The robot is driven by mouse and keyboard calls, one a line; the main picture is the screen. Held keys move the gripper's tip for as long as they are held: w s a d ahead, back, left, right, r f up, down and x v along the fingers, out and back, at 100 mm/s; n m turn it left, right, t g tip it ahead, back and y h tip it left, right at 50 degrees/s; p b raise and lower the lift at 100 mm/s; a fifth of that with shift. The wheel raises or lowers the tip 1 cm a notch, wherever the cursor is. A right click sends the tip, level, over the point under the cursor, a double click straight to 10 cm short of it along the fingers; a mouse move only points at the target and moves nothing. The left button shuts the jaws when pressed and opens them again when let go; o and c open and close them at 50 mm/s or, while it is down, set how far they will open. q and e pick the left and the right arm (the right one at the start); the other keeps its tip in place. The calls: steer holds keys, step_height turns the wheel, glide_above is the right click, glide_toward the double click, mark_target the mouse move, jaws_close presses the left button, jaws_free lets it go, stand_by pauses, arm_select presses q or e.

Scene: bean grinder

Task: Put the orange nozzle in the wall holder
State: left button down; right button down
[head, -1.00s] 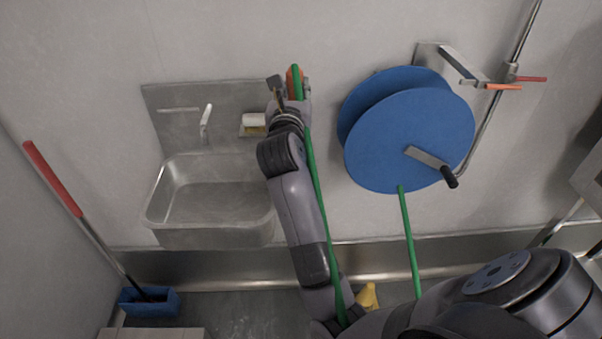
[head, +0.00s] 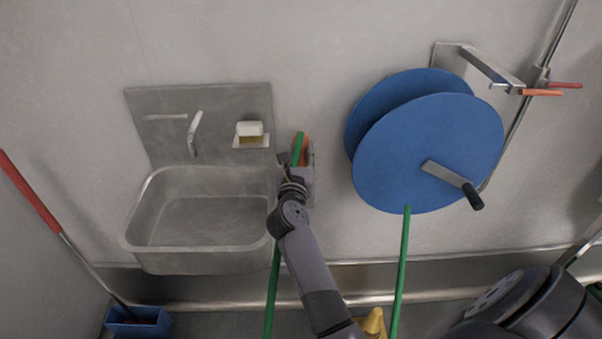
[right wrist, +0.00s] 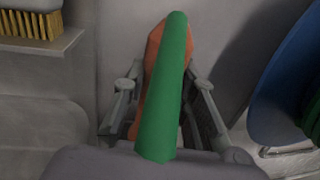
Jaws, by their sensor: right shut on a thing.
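My right gripper (head: 298,168) is by the wall just right of the sink. It is shut on the orange nozzle (head: 306,150), of which only part shows beside the green hose (head: 298,148). In the right wrist view the orange nozzle (right wrist: 154,62) stands between the two fingers of the gripper (right wrist: 162,95), with the green hose end (right wrist: 168,95) in front, covering much of it. A narrow grey metal part (head: 311,156) shows right beside the nozzle; I cannot tell if it is the wall holder or a finger. My left gripper is not in view.
A steel sink (head: 205,262) with a tap is on the left, with a brush (head: 250,129) on a small shelf. A blue hose reel (head: 425,150) with a crank hangs to the right. A red-handled tool (head: 30,195) leans far left. A yellow object (head: 374,323) is below.

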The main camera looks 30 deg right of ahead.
steer(key=shift+f+b, duration=0.65)
steer(key=shift+f, duration=2)
steer(key=shift+f, duration=0.15)
steer(key=c, duration=1.8)
jaws_free()
steer(key=shift+f, duration=0.15)
steer(key=o, duration=0.5)
